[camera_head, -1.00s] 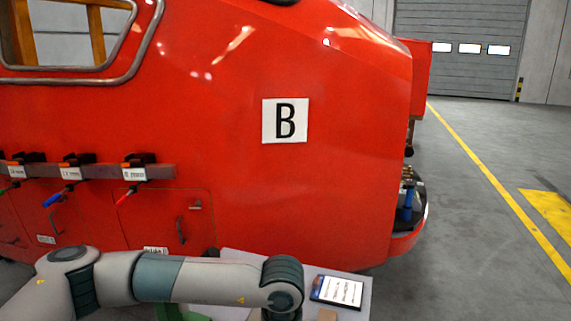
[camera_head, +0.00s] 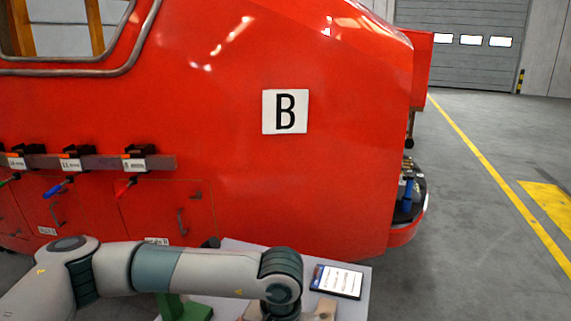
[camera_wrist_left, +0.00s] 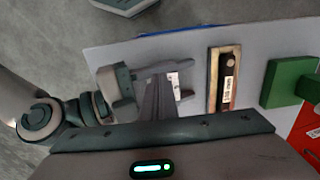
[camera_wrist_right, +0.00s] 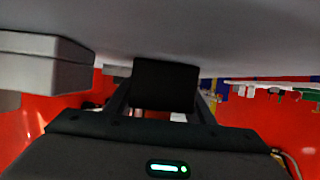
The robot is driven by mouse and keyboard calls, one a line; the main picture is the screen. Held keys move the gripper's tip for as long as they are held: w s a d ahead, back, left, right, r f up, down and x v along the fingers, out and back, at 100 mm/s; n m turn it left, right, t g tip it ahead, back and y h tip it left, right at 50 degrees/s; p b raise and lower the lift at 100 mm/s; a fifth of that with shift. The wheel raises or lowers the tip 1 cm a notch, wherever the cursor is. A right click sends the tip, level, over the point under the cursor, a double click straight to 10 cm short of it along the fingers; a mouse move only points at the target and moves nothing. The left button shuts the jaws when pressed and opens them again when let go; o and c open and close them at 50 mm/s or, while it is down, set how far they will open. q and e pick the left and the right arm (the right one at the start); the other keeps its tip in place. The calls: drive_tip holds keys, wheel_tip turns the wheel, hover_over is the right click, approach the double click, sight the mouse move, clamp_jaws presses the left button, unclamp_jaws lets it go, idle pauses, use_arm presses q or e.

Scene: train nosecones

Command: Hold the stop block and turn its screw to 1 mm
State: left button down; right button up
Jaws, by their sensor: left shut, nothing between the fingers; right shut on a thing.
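A dark block (camera_wrist_right: 165,83), which I take for the stop block, is between the fingers of my right gripper (camera_wrist_right: 163,108) in the right wrist view. The right gripper also shows from the side in the left wrist view (camera_wrist_left: 180,82), where a small white marked patch shows between its fingers. My left gripper (camera_wrist_left: 168,82) is shut and empty, its tips close to that patch. I cannot tell whether they touch it. The screw and its setting cannot be made out. In the head view, the left arm's hand is cut off at the bottom edge.
A pale table (camera_head: 240,246) carries a tablet (camera_head: 338,281) and a green block (camera_head: 185,307). A wooden-framed gauge (camera_wrist_left: 225,80) lies beside my left fingers. The red train nose (camera_head: 230,170) with letter B stands behind. Open floor lies to the right.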

use_arm(q)
drive_tip(key=shift+r, duration=2.95)
drive_tip(key=shift+w+a+r, duration=0.1)
drive_tip(key=shift+w+r, duration=0.2)
drive_tip(key=shift+r, duration=0.2)
drive_tip(key=shift+f, duration=0.15)
drive_tip(key=shift+f, duration=3.35)
drive_tip(key=shift+w, duration=0.25)
